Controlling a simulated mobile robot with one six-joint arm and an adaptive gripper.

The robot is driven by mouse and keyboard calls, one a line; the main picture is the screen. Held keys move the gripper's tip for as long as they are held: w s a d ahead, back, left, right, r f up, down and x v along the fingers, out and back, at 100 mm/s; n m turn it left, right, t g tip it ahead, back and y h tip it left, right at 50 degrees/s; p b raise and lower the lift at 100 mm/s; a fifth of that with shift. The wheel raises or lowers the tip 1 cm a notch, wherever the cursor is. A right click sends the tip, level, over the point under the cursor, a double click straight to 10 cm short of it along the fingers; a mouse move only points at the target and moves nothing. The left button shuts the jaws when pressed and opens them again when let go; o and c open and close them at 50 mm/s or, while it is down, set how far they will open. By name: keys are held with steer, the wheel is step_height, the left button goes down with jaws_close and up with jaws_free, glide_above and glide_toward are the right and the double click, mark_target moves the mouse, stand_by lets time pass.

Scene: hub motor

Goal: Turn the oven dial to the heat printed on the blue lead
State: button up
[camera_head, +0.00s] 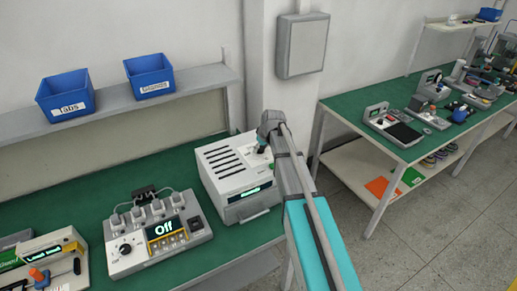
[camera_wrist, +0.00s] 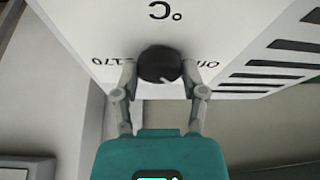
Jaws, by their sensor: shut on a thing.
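The oven (camera_head: 232,180) is a white box with dark slots on its top and a lit green display on its front. My gripper (camera_head: 263,148) is over the right part of its top. In the wrist view my gripper (camera_wrist: 160,72) has one finger on each side of the round black dial (camera_wrist: 159,65), shut on it. Upside-down print around the dial reads °C, Off and what looks like 170. A pale mark shows at the dial's lower right; its exact setting is unclear. I cannot make out a blue lead or its print.
A console (camera_head: 160,237) with a display reading "Off" stands left of the oven on the green bench (camera_head: 125,180). Two blue bins (camera_head: 66,96) (camera_head: 150,76) sit on the shelf above. A second green bench (camera_head: 375,118) with several devices stands at the right, beyond open floor.

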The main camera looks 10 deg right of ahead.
steer(key=shift+s+m+h, duration=0.25)
steer(key=shift+m+h, duration=0.15)
steer(key=shift+m, duration=0.8)
steer(key=o, duration=1.1)
steer(key=shift+r, duration=0.1)
steer(key=shift+o, duration=0.2)
steer(key=shift+w, duration=0.1)
